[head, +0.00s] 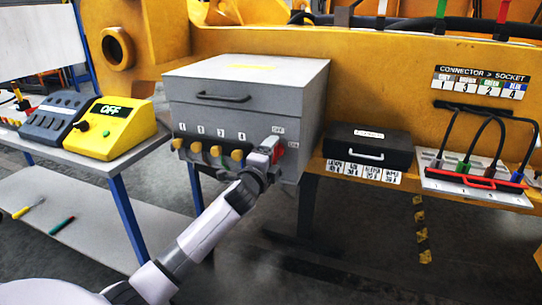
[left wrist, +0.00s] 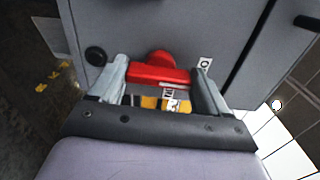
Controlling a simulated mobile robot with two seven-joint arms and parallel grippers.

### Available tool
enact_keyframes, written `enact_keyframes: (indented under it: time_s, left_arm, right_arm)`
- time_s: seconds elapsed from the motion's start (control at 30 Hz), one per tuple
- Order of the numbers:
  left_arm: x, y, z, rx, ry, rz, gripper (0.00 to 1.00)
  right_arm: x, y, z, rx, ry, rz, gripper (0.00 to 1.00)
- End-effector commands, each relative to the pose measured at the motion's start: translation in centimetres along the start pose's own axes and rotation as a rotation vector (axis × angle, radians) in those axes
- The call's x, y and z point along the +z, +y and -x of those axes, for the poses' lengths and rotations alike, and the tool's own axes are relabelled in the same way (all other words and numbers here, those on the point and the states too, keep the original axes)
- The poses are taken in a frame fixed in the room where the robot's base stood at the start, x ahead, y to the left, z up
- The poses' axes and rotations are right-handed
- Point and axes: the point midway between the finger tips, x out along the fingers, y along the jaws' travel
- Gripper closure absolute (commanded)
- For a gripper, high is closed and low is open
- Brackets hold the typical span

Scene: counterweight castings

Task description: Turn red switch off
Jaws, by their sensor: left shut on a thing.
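The red switch (head: 279,154) is on the front right of the grey box (head: 235,108), below a small OFF label (head: 278,130). In the left wrist view, the red switch (left wrist: 160,76) shows a wide red handle with a round red part behind it. My left gripper (head: 269,148) is at the switch and partly hides it in the head view. In the left wrist view, the fingers of my left gripper (left wrist: 162,72) stand at both ends of the handle, shut on it. My right gripper is not in view.
Yellow knobs (head: 216,151) line the box front left of the switch. A yellow OFF box (head: 120,140) stands on the left table. A black case (head: 368,143) and a cable panel (head: 474,185) with a red bar are at right. Open floor lies below.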

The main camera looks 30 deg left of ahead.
Motion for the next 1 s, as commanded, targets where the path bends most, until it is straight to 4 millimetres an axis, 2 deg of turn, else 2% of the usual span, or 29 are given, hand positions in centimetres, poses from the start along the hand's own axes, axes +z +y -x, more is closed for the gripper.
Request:
enact_keyframes:
  time_s: [0.67, 0.7, 0.73, 0.77, 1.0]
  left_arm:
    - [-0.06, 0.13, 0.02, 0.002, 0.001, 0.065, 0.54]
    - [-0.06, 0.13, 0.02, 0.002, 0.001, 0.065, 0.14]
    - [-0.06, 0.13, 0.02, 0.002, 0.001, 0.065, 0.04]
    - [-0.05, 0.12, 0.02, 0.002, 0.001, 0.064, 0.00]
    - [-0.03, 0.08, 0.06, 0.001, 0.000, 0.060, 0.00]
  right_arm:
    - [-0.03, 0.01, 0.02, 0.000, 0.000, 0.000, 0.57]
    - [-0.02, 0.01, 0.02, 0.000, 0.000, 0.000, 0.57]
    - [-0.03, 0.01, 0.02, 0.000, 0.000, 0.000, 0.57]
    - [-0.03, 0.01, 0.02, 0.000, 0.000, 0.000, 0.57]
    - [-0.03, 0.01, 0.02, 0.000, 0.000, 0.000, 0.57]
